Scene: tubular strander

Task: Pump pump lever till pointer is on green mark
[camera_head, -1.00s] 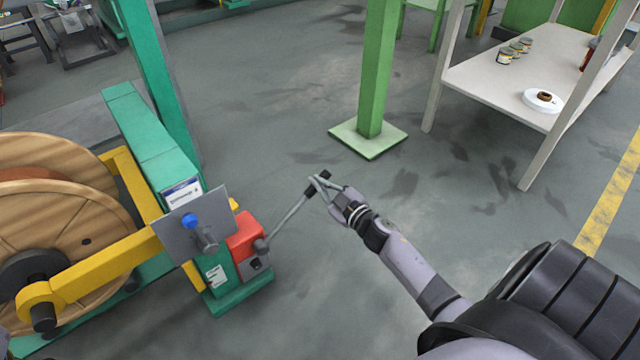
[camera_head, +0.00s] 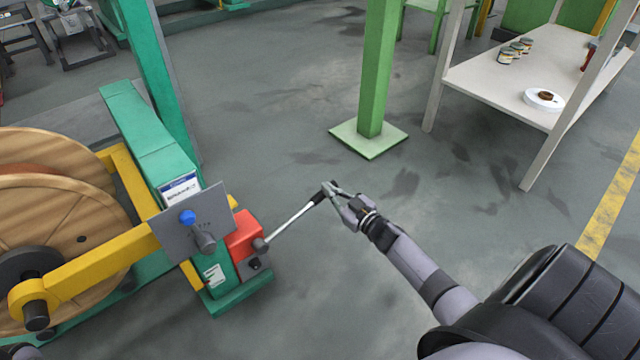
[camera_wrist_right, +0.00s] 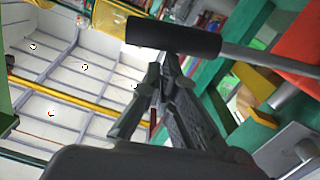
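The pump lever (camera_head: 292,221) is a thin metal rod with a black handle. It slants up and right from the red pump block (camera_head: 243,236). My right gripper (camera_head: 328,188) is at the handle end. In the right wrist view the black handle (camera_wrist_right: 174,38) crosses just beyond the fingertips (camera_wrist_right: 163,70). The fingertips are drawn together, and the handle does not look clasped between them; contact cannot be told for certain. No pointer or green mark can be made out. My left gripper is not clearly in view.
A grey plate (camera_head: 182,226) with a blue knob (camera_head: 187,216) stands left of the pump. A wooden reel (camera_head: 75,215) and yellow arm (camera_head: 95,272) fill the left. A green post (camera_head: 376,70) stands behind; a white table (camera_head: 480,75) is at right. Floor around the lever is clear.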

